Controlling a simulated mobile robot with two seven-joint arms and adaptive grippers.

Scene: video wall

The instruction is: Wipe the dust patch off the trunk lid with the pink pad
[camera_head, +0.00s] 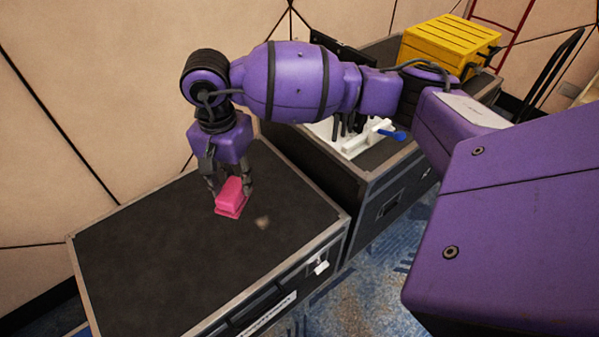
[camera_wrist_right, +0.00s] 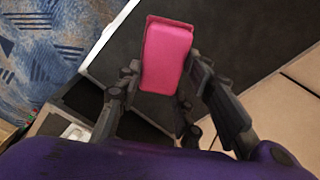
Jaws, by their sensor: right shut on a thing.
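The pink pad (camera_head: 232,195) is gripped by my right gripper (camera_head: 229,187) over the dark trunk lid (camera_head: 150,250). The pad's lower face is at or just above the lid; I cannot tell if it touches. A small tan dust patch (camera_head: 263,223) lies on the lid just right of the pad, apart from it. In the right wrist view the pink pad (camera_wrist_right: 167,56) sits between the fingers of my right gripper (camera_wrist_right: 160,88), above the trunk lid (camera_wrist_right: 235,35). The dust patch cannot be made out there. My left gripper is not in view.
A second black case (camera_head: 375,185) stands to the right, carrying a white tray (camera_head: 360,143) with a blue-handled tool (camera_head: 391,134). A yellow box (camera_head: 445,45) is behind. Tan wall panels (camera_head: 90,90) border the trunk's back. The lid's left and front are clear.

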